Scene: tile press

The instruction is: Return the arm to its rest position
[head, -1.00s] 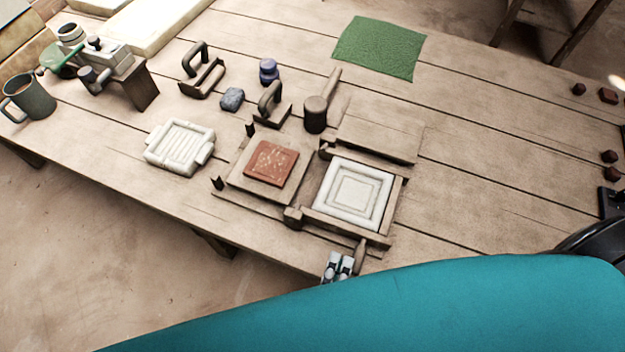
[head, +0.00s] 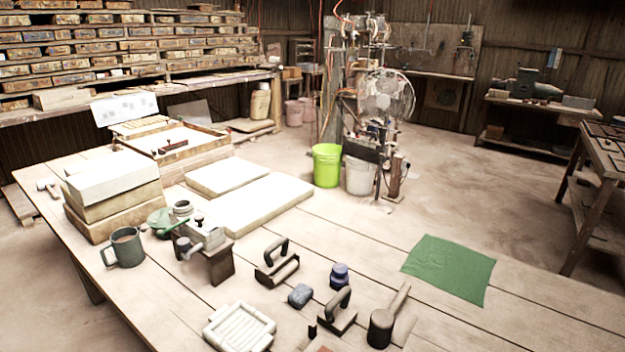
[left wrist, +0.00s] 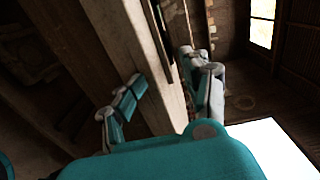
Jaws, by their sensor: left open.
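My left gripper (left wrist: 163,82) shows only in the left wrist view. Its two teal and grey fingers are spread apart with nothing between them. Wooden boards (left wrist: 125,30) of a table or bench lie beyond the fingers. Neither of my arms shows in the head view. On the wooden table (head: 350,235) stand a white ribbed mould (head: 240,328), a wooden mallet (head: 388,318) and a handled press block (head: 338,314). The tile and the framed mould seen before are almost wholly below the picture edge.
A green cloth (head: 450,268) lies at the right. Buckets (head: 327,165) stand on the floor beyond.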

